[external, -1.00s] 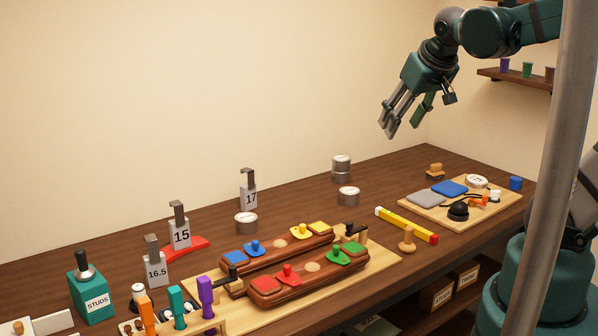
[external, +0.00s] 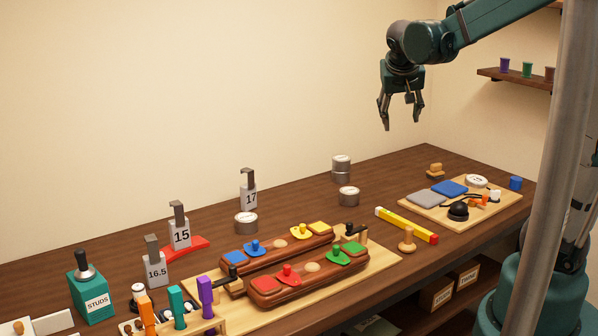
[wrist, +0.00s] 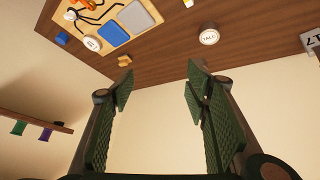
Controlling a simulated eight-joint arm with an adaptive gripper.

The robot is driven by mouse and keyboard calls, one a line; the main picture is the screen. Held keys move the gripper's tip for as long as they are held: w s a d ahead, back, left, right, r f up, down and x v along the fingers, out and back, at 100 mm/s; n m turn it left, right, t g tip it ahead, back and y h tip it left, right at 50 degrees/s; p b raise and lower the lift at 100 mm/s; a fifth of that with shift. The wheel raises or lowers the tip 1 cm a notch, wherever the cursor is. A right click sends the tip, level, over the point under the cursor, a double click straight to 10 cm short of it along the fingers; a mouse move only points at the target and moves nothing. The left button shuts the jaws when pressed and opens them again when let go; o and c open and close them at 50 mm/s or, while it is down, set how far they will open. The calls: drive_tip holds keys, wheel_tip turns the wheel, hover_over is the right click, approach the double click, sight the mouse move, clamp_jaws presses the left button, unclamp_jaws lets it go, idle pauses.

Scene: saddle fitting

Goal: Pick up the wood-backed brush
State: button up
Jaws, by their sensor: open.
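The wood-backed brush (external: 435,171) appears to be the small tan block with a dark underside at the back right of the table, behind the board. It also shows in the wrist view (wrist: 125,61), small, near the table edge and just beyond the left fingertip in the picture. My gripper (external: 400,122) is open and empty, high above the table, left of the brush in the external view, with its fingers pointing down. Its two fingers (wrist: 161,78) stand wide apart in the wrist view, with only wall and table edge between them.
A light board (external: 411,207) beside the brush carries blue and grey pads, a white tin and a black knob. Round tins (external: 341,168) stand to its left. A yellow-and-red bar (external: 407,225) and wooden knob (external: 407,240) lie nearer. A shelf (external: 520,79) hangs right.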

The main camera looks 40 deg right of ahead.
drive_tip(key=w+d+f+m+g+h+b, duration=0.1)
drive_tip(key=w+d+f+m, duration=0.15)
drive_tip(key=w+d, duration=0.2)
drive_tip(key=w+d+f+m+h+b, duration=0.1)
drive_tip(key=w+d+f+b, duration=0.15)
drive_tip(key=d, duration=0.25)
drive_tip(key=m+g+h+b, duration=0.4)
drive_tip(key=m, duration=0.2)
approach(431, 166)
drive_tip(key=s+a+r, duration=0.1)
drive_tip(key=a+r, duration=0.3)
drive_tip(key=r, duration=0.2)
drive_tip(key=d+f+m+b, duration=0.1)
drive_tip(key=d+f, duration=0.1)
drive_tip(key=d+f+m+g+h+b, duration=0.1)
drive_tip(key=d+f, duration=0.1)
drive_tip(key=f, duration=0.1)
drive_tip(key=w+d+f+m, duration=0.1)
drive_tip(key=d+f, duration=0.2)
drive_tip(key=shift+w+f+h+b, duration=0.15)
drive_tip(key=shift+f+h+b, duration=0.15)
drive_tip(key=shift+b, duration=0.1)
drive_tip(key=shift+d+f+m+g, duration=0.25)
drive_tip(key=shift+d+f+g, duration=0.15)
drive_tip(key=shift+d+f, duration=0.05)
drive_tip(key=shift+b+x, duration=0.3)
drive_tip(key=shift+x, duration=0.95)
